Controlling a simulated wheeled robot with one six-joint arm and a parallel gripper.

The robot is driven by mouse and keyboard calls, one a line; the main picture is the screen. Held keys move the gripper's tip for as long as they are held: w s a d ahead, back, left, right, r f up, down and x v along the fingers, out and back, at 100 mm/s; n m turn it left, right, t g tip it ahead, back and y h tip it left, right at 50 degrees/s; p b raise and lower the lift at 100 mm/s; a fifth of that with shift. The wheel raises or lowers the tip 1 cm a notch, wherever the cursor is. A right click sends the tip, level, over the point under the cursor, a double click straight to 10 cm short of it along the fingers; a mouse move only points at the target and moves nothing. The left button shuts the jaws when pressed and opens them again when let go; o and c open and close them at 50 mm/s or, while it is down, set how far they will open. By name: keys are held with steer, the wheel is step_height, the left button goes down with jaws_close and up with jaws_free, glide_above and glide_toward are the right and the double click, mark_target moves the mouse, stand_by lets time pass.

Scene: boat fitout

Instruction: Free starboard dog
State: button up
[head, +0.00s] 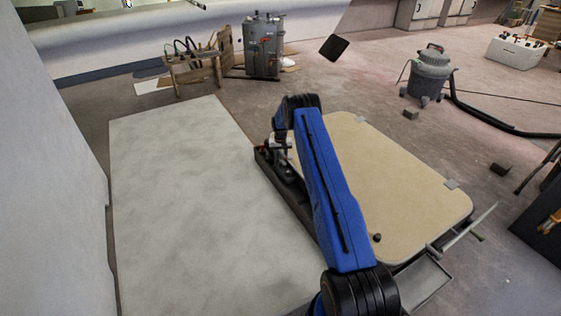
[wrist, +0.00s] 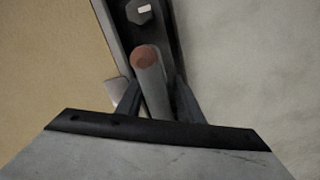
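A beige hatch panel (head: 385,185) lies flat with a dark frame strip (head: 297,200) along its left side. A grey lever, seemingly a dog handle (wrist: 150,85), has a dull red end and lies between my gripper's two dark fingers (wrist: 157,98). In the head view a small red tip (head: 262,149) shows at the strip, beside my gripper (head: 277,150), which is mostly hidden by my blue arm. The fingers flank the handle; whether both touch it is unclear. A dark fitting with a hex bolt (wrist: 141,11) lies beyond the handle.
A pale slab (head: 190,210) fills the left, beside a wall. A lever (head: 466,232) and a metal tray (head: 420,283) stand at the panel's near right corner. A grey vacuum (head: 430,75) with a black hose, a grey tank (head: 264,45) and a wooden rack (head: 197,70) stand farther back.

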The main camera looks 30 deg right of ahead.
steer(key=shift+n, duration=0.4)
steer(key=n, duration=0.3)
steer(key=shift+n, duration=0.4)
steer(key=n, duration=1.3)
steer(key=shift+n, duration=0.4)
steer(key=s+a+r+m, duration=0.1)
steer(key=s+a+r, duration=0.1)
steer(key=r, duration=1.4)
steer(key=s+a+r+m, duration=0.1)
steer(key=s+a+r, duration=0.1)
steer(key=r, duration=1.4)
steer(key=shift+a+t, duration=0.3)
steer(key=shift+a, duration=0.25)
steer(key=shift+o, duration=0.3)
steer(key=shift+s, duration=0.1)
